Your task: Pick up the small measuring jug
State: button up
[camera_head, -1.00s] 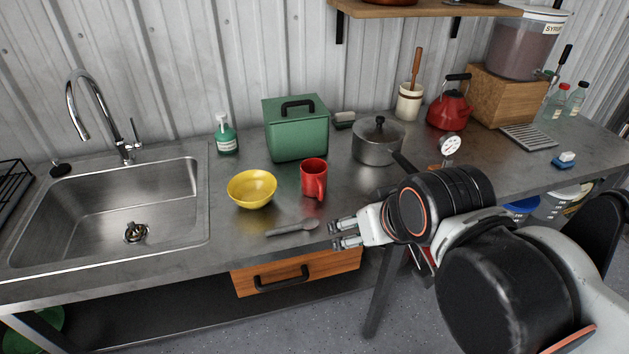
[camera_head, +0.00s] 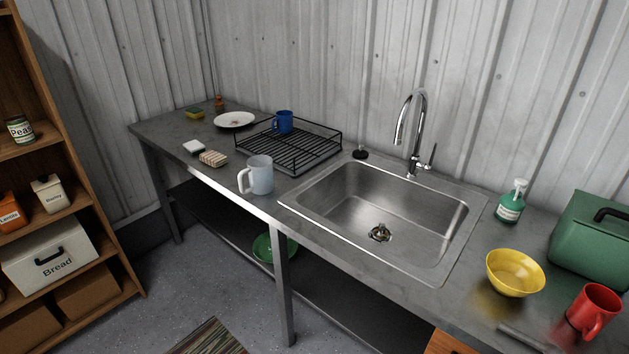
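A pale, bluish-white jug with a handle on its left side (camera_head: 262,178) stands upright near the counter's front edge, left of the sink. It looks like the small measuring jug, though I can make out no markings on it. My gripper is not in view now, and no part of my arm shows.
A black dish rack (camera_head: 288,152) with a blue mug (camera_head: 284,121) is behind the jug. The sink (camera_head: 345,210) is to its right. A brush (camera_head: 213,158) and a white block (camera_head: 193,147) lie to its left. A yellow bowl (camera_head: 514,273) and red mug (camera_head: 593,311) stand far right.

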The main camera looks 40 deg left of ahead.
aim_at(259, 168)
jog(key=u, duration=1.95)
jog(key=i+j+z, duration=0.25)
jog(key=z, duration=0.15)
jog(key=i+j+z, duration=0.25)
jog(key=z, duration=0.15)
jog(key=i+j+z, duration=0.15)
jog(key=j+z, duration=0.25)
